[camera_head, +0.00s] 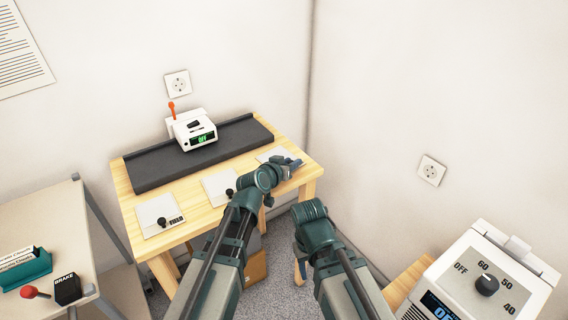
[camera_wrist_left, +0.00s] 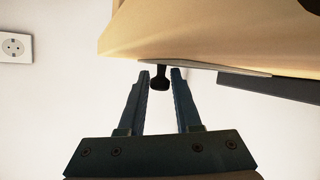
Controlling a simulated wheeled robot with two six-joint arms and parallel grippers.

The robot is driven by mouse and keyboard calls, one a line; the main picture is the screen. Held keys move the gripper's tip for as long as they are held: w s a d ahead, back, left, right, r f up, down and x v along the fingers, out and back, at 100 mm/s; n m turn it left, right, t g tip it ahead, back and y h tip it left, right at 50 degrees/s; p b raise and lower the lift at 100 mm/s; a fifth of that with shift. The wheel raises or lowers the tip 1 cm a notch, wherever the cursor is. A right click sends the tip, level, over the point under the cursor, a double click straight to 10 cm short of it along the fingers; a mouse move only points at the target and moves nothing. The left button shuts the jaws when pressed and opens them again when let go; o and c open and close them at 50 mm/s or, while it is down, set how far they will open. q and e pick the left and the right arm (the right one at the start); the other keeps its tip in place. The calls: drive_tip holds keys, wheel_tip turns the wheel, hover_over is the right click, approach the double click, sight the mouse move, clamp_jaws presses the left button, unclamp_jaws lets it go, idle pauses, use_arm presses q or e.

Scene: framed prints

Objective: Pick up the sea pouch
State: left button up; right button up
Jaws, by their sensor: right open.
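Three flat pale pouches with dark knobs lie along the front of the wooden table in the head view: a left one (camera_head: 151,223), a middle one (camera_head: 216,185) and a right one (camera_head: 266,155). The left one's label seems to read FIELD; I cannot read "sea" on any. My left gripper (camera_head: 292,163) is over the right pouch and partly covers it. In the left wrist view, my open left fingers (camera_wrist_left: 163,76) have a black knob (camera_wrist_left: 160,82) between their tips. The pouch edge (camera_wrist_left: 215,68) shows beside it. My right gripper (camera_head: 311,212) is low, in front of the table; its fingers are not clear.
A dark raised strip (camera_head: 155,177) runs along the table's back, with a white device (camera_head: 193,131) on it. A grey side table (camera_head: 40,215) stands left. A white dial box (camera_head: 485,270) is at lower right. Walls close the corner behind.

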use_arm(q)
clamp_jaws()
